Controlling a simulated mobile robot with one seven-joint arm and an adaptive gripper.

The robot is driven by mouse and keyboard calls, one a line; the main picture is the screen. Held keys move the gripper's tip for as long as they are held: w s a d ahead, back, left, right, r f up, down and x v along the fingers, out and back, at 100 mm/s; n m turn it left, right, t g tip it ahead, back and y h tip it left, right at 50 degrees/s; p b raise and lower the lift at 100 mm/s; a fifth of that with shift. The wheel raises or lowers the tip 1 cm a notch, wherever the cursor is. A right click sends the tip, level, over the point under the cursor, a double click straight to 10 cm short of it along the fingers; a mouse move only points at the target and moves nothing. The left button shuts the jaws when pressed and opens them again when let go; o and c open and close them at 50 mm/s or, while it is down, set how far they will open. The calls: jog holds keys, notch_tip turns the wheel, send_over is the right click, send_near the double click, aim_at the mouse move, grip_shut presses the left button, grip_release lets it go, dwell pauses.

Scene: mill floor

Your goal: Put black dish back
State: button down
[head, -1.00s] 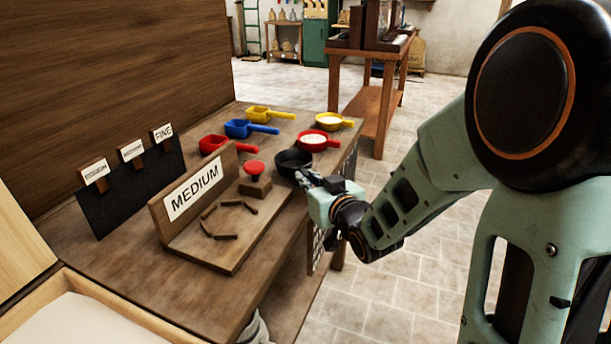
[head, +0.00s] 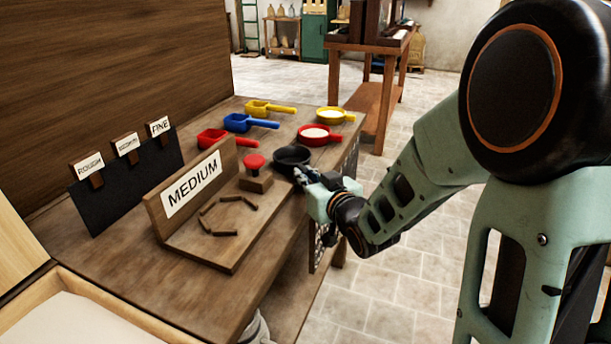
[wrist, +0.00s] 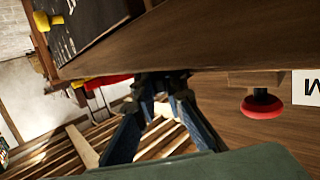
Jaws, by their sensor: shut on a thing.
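The black dish (head: 292,155) is a shallow round pan at the right edge of the wooden bench, beside a red-knobbed wooden block (head: 254,163). My gripper (head: 300,174) is shut on the dish's near side, where its handle would be; the fingers cover that part. I cannot tell whether the dish touches the bench top. In the wrist view my gripper (wrist: 163,88) shows its two fingers close together at the bench edge, and the dish is mostly hidden there.
A red dish (head: 319,134) and a yellow dish (head: 335,115), both with pale contents, stand behind. Red (head: 226,138), blue (head: 249,122) and yellow (head: 270,107) scoops lie to the left. The MEDIUM board (head: 193,186) with short sticks on its base stands in front.

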jog(key=c, duration=1.9)
grip_release()
